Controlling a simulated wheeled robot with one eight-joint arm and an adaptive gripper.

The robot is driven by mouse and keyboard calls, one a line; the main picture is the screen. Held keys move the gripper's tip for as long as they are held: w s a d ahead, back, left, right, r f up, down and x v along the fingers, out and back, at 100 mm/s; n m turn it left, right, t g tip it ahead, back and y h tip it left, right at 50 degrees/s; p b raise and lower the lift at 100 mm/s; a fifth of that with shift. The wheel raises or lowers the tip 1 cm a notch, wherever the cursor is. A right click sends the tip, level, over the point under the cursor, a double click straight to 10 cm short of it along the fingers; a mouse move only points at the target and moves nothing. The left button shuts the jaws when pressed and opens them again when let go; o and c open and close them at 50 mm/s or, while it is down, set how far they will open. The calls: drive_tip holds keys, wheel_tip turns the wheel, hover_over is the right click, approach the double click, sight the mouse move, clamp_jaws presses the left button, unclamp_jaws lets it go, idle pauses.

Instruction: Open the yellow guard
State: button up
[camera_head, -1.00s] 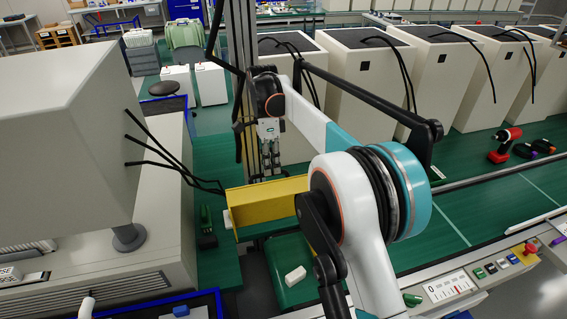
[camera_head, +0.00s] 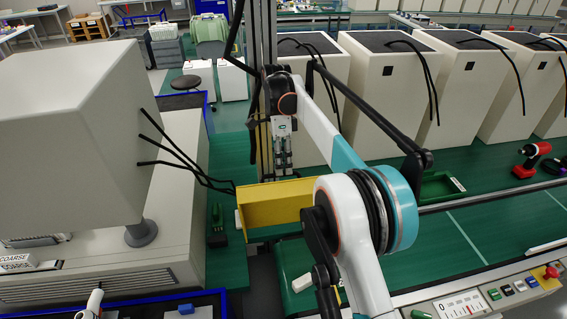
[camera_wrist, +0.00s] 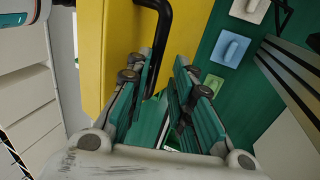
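The yellow guard (camera_head: 272,204) is a box-like panel at the middle of the head view, partly hidden by my arm. It fills the upper middle of the wrist view (camera_wrist: 112,45), with a black bar handle (camera_wrist: 165,25) on its right side. My gripper (camera_head: 284,163) points down just behind the guard in the head view. In the wrist view my gripper (camera_wrist: 162,70) has its green-padded fingers apart. The handle's lower end reaches beside the left finger's inner side. I cannot tell whether it touches a finger.
A grey machine housing (camera_head: 75,130) with black cables stands left of the guard. White cabinets (camera_head: 385,95) line the back. A red drill (camera_head: 531,160) lies on the green bench at right. A control panel (camera_head: 500,290) is at front right.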

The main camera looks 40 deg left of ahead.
drive_tip(key=o, duration=0.5)
drive_tip(key=shift+w+a+f, duration=0.2)
drive_tip(key=shift+a+f, duration=0.05)
drive_tip(key=shift+f, duration=0.3)
drive_tip(key=shift+w+a+f, duration=0.2)
drive_tip(key=shift+a+f, duration=0.05)
drive_tip(key=shift+f, duration=0.25)
drive_tip(key=shift+o, duration=0.2)
drive_tip(key=shift+r, duration=0.2)
drive_tip(key=shift+r, duration=0.25)
drive_tip(key=shift+c, duration=0.8)
wheel_tip(320, 180, up, 10)
drive_tip(key=shift+f, duration=0.15)
drive_tip(key=shift+c, duration=1.1)
